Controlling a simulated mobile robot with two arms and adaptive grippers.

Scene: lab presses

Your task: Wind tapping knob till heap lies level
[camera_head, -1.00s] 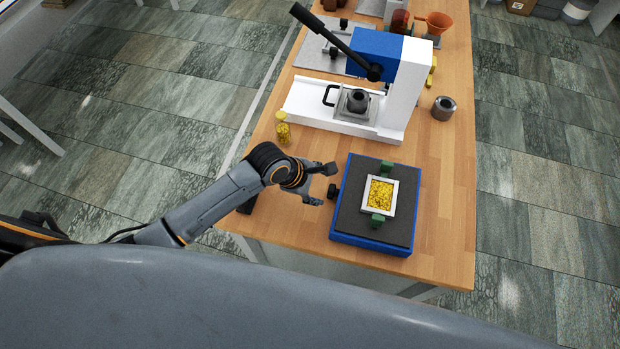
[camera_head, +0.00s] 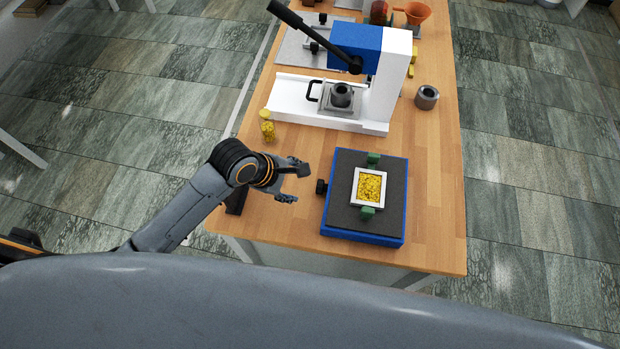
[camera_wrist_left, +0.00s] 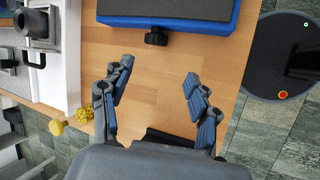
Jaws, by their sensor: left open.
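The tapping device is a blue box with a dark top (camera_head: 338,205) near the table's front. Its black knob (camera_head: 321,187) sticks out of the left side; the knob also shows in the left wrist view (camera_wrist_left: 156,37). A white square frame (camera_head: 356,198) on top, between two green clamps, holds a yellow granular heap (camera_head: 369,187). I cannot tell from here whether the heap is level. My left gripper (camera_head: 296,182) is open and empty, left of the knob and apart from it. In the left wrist view its fingers (camera_wrist_left: 155,92) are spread over bare wood, with the knob beyond them. My right gripper is not in view.
A white and blue lever press (camera_head: 385,85) stands behind the tapping device. A small jar of yellow grains (camera_head: 267,130) stands behind my left gripper. Bare wood lies around the device.

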